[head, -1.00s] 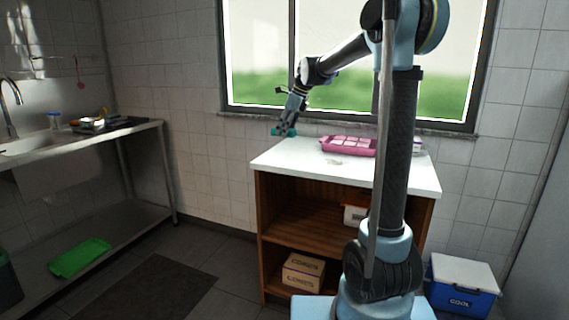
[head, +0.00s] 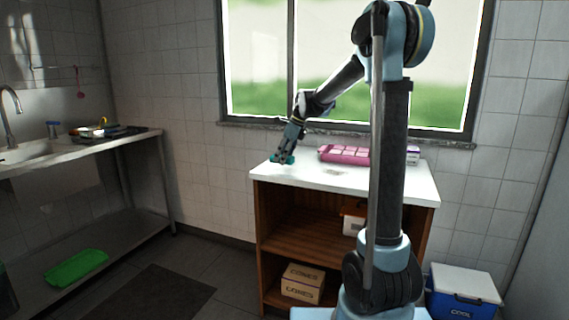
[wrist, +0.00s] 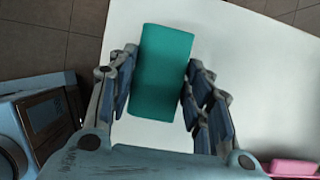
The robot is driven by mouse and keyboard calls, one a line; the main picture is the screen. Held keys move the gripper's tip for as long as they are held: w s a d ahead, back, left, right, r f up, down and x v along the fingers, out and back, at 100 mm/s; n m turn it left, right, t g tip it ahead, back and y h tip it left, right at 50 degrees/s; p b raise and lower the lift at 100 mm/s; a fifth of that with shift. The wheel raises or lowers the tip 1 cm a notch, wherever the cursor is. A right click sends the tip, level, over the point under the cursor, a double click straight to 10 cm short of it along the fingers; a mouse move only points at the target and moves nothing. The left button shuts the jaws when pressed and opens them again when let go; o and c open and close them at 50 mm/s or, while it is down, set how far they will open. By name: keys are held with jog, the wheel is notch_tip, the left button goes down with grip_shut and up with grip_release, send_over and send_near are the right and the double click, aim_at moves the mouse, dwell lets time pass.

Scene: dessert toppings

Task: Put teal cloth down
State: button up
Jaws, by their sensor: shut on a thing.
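The teal cloth (wrist: 163,70) is a folded rectangular block between the fingers of my gripper (wrist: 160,92) in the wrist view. The fingers are shut on its two long sides. In the head view the teal cloth (head: 282,158) shows small at the tip of my gripper (head: 284,153), at the left end of the white counter top (head: 350,184). The cloth is very low, at or just above the surface; I cannot tell if it touches.
A pink tray (head: 345,154) stands at the back of the counter, with a small white and purple box (head: 412,155) to its right. A pale flat patch (head: 335,170) lies mid-counter. The front of the counter top is clear. A window is behind.

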jog(key=shift+f, duration=1.1)
jog(key=shift+f, duration=0.55)
jog(key=o, duration=1)
jog(key=shift+f, duration=0.1)
jog(key=shift+r, duration=0.4)
jog(key=v, duration=1.7)
jog(key=shift+d+r, duration=0.25)
